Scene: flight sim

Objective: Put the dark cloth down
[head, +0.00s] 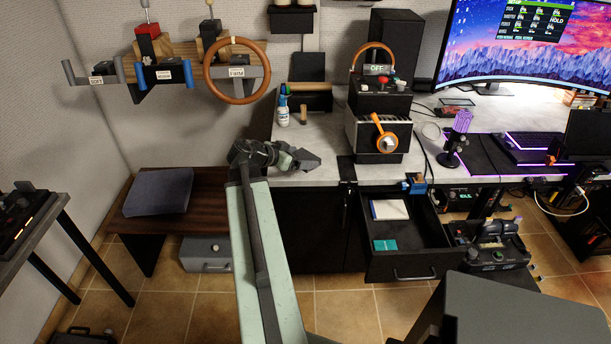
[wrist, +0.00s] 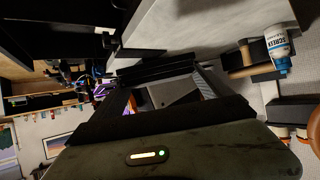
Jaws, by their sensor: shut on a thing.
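My gripper (head: 288,157) is at the front left edge of the grey desk, at about the height of its top. It is shut on a small dark grey piece, which I take to be the dark cloth (head: 307,161). In the wrist view my gripper (wrist: 172,88) points away from the camera, and its jaws and the dark piece are hard to tell apart. I cannot tell whether the cloth touches the desk.
The desk top (head: 325,140) is bare near a white spray bottle (head: 283,108). A black control box (head: 380,105) stands right of it. An open drawer (head: 408,240) juts out below.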

